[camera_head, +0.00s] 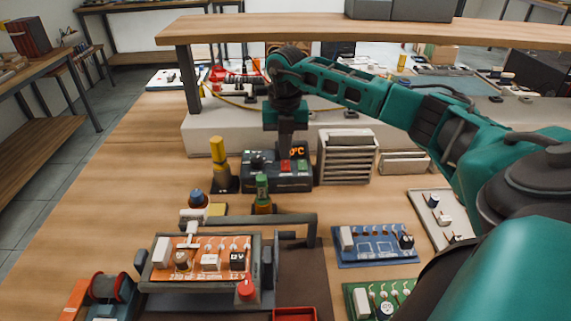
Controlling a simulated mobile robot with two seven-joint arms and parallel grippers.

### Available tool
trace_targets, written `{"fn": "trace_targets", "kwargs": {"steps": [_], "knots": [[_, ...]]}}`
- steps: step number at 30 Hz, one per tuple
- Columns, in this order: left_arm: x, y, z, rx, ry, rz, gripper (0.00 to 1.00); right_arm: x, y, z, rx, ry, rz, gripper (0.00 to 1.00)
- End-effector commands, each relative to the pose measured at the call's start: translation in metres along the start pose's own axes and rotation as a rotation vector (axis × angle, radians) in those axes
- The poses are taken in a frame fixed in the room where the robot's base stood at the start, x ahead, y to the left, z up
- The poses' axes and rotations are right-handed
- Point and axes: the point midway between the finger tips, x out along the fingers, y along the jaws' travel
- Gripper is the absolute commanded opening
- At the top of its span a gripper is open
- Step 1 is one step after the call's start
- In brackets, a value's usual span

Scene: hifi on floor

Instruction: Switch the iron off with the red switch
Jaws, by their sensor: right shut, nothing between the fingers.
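The dark control station (262,184) of the iron stands at the back of the bench. Its front has an orange lit display (297,151), partly covered, with only "0°C" readable. Below it are a red switch (285,166), a green one beside it and a dark knob (257,162). A yellow-handled tool (218,150), which looks like the iron, stands upright in a black holder left of the station. My right gripper (286,153) points down, shut and empty, just above the red switch; I cannot tell whether it touches. My left gripper is out of view.
An orange circuit board (200,258) sits in a clamp frame in front. A green-topped bottle (262,190) stands just before the station. A grey slatted box (347,157) is close on its right. Blue (375,240) and green boards lie at the right. A shelf (380,28) spans above.

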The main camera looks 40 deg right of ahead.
Motion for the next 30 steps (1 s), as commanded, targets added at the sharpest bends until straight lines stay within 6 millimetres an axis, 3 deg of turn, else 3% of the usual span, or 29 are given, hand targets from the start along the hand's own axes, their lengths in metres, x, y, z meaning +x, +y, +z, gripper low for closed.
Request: {"fn": "trace_targets", "kwargs": {"steps": [30], "knots": [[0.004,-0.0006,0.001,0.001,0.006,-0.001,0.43,0.0085,0.0,-0.0001,0.0,0.001,-0.001,0.0]]}}
